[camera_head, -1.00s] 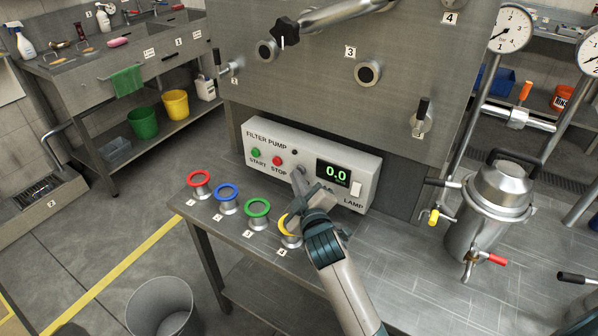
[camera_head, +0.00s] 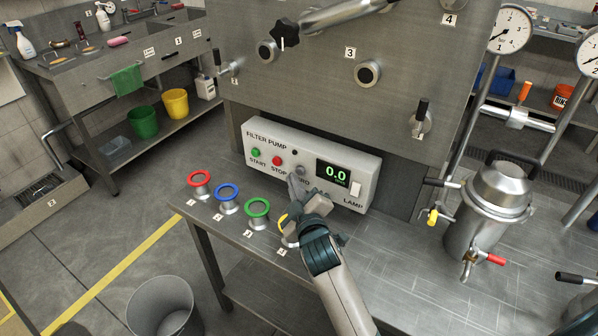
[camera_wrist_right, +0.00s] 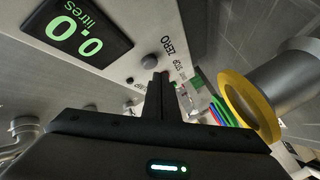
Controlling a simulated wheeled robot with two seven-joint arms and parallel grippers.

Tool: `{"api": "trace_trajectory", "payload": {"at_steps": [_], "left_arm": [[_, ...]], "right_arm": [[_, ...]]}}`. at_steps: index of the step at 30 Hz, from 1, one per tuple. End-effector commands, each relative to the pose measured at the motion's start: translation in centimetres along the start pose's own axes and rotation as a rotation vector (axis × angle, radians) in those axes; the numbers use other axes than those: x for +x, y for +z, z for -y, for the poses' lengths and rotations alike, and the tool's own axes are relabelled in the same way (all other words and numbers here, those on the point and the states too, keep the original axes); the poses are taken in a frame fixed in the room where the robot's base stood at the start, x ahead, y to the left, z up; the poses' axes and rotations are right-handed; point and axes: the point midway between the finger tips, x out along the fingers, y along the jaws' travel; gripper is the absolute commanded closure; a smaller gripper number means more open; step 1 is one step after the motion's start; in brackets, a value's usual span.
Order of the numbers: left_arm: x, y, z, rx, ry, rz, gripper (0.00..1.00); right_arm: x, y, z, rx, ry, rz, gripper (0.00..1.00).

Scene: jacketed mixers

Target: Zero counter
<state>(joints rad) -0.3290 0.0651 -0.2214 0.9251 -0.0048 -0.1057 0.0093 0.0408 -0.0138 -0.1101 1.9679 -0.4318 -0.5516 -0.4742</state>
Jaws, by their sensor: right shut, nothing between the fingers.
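The filter pump panel (camera_head: 350,158) is a pale box on the steel table. Its counter display (camera_head: 333,173) reads 0.0 in green, and shows in the right wrist view (camera_wrist_right: 75,25) with "litres" under it. The grey ZERO button (camera_head: 301,171) sits left of the display; in the right wrist view the button (camera_wrist_right: 151,61) is in plain sight beside its ZERO label. My right gripper (camera_head: 293,181) is shut and empty, its tips just in front of and below the button. In the right wrist view its fingers (camera_wrist_right: 159,82) appear apart from the button. My left gripper is not in view.
Red (camera_head: 199,177), blue (camera_head: 227,191), green (camera_head: 257,207) and yellow (camera_wrist_right: 238,105) ringed metal cups stand along the table edge. The yellow one is close to my right gripper. START (camera_head: 256,152) and STOP (camera_head: 277,160) buttons are left of ZERO. A steel vessel (camera_head: 487,215) stands at right.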

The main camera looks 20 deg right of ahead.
Motion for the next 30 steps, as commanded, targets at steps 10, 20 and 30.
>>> {"api": "trace_trajectory", "payload": {"at_steps": [10, 20, 30], "left_arm": [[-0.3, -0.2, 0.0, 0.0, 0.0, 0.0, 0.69], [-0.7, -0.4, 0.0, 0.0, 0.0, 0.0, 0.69], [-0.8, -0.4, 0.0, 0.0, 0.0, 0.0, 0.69]], "right_arm": [[-1.0, -0.7, 0.7, 0.001, -0.003, 0.001, 1.0], [-2.8, -2.1, 2.0, 0.001, -0.001, 0.0, 1.0], [-3.5, -2.5, 2.6, 0.0, 0.0, 0.0, 1.0]]}}
